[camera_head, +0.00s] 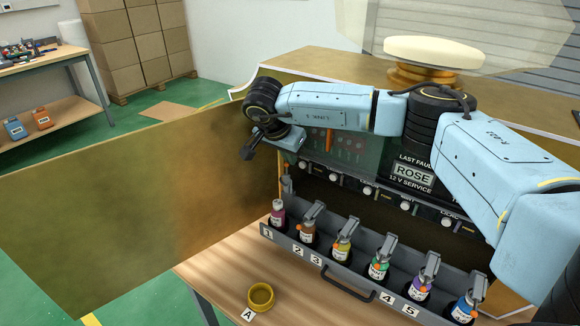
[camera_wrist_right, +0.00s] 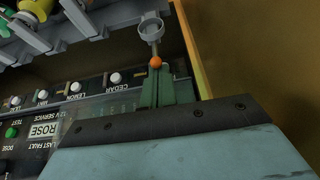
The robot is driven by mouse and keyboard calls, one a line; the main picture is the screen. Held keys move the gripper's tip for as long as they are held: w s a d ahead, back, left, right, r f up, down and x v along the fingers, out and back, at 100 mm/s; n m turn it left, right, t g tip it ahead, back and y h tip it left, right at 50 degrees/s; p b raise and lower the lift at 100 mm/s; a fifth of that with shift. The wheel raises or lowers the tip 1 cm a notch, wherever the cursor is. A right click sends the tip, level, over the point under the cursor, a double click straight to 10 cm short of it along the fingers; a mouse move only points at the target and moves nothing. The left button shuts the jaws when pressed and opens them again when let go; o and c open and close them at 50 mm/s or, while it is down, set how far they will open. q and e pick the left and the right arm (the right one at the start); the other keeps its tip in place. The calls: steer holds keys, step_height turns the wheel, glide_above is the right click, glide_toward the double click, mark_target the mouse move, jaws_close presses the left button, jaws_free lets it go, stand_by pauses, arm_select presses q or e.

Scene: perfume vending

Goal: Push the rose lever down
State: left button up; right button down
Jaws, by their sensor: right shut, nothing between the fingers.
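Grey levers stand over a row of bottles in the tray (camera_head: 345,240), several with orange balls. I cannot read which lever is rose. My right gripper (camera_wrist_right: 157,76) is shut and empty, at the far left end of the row in the head view, above the leftmost purple bottle (camera_head: 278,214). In the wrist view an orange ball (camera_wrist_right: 155,62) and a grey ring (camera_wrist_right: 151,28) lie just past its fingertips; I cannot tell if they touch. My left gripper is not in view.
A large brown panel (camera_head: 130,210) stands open to the left, close beside my right wrist. A yellow ring dish (camera_head: 261,296) marked A sits on the wooden table. Labelled white buttons (camera_wrist_right: 115,78) line the dispenser front. A side wall borders the end bay.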

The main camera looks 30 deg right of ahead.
mark_target(286, 174)
steer(key=shift+s+a+p, duration=0.3)
steer(key=shift+a, duration=0.45)
steer(key=shift+f, duration=0.1)
steer(key=shift+a, duration=0.1)
steer(key=shift+s+a+f, duration=0.25)
steer(key=shift+s+a, duration=0.05)
steer(key=shift+a, duration=0.35)
